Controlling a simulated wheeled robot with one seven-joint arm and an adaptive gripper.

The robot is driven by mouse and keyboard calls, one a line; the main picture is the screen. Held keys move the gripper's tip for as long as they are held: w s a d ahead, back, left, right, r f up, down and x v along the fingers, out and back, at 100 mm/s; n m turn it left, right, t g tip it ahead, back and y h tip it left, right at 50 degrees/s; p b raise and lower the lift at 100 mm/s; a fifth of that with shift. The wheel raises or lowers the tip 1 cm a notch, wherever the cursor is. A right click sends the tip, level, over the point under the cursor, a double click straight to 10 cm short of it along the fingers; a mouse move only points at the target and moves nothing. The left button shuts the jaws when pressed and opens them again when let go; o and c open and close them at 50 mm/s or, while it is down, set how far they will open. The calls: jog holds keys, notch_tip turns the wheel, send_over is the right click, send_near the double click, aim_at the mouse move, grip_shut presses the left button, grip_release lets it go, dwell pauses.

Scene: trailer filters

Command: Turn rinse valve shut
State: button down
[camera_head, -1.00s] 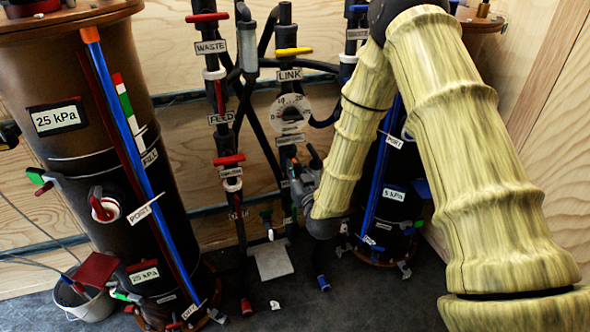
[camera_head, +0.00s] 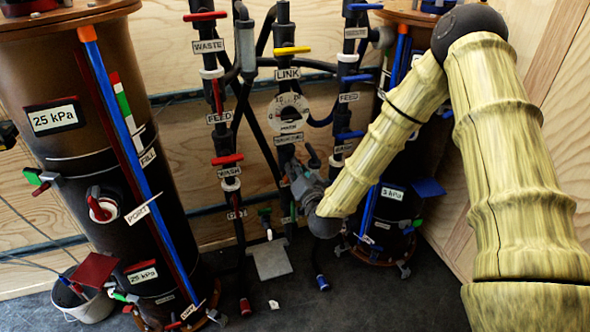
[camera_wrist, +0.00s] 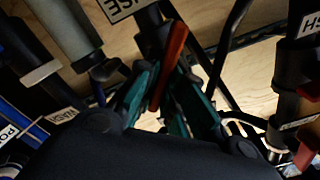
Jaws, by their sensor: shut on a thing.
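My gripper (camera_head: 297,172) is at the middle pipe, low under the round gauge. In the wrist view, its two teal fingers (camera_wrist: 163,103) are closed around an orange-red valve handle (camera_wrist: 173,55), one finger on each side. The handle sits on a dark pipe and slants in the picture. A partly cut-off label (camera_wrist: 122,7) ending in "SE" is beside it, which fits the rinse valve. In the head view my gripper hides the handle, so its angle to the pipe is hard to tell.
A red-handled wash valve (camera_head: 227,159) is on the pipe to the left, and blue-handled valves (camera_head: 350,135) are on the right. The gauge (camera_head: 289,112) and yellow link handle (camera_head: 291,50) are above. A brown tank (camera_head: 75,130) stands at left.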

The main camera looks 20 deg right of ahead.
jog(key=m, duration=0.2)
jog(key=m+b, duration=0.1)
jog(key=m, duration=0.2)
jog(key=shift+d+f+m, duration=0.3)
jog(key=shift+f, duration=0.1)
jog(key=shift+f+m+b, duration=0.15)
jog(key=shift+m+b, duration=1.05)
jog(key=shift+m, duration=1)
jog(key=c, duration=1.5)
grip_release()
jog(key=s, duration=1.2)
jog(key=shift+d, duration=0.2)
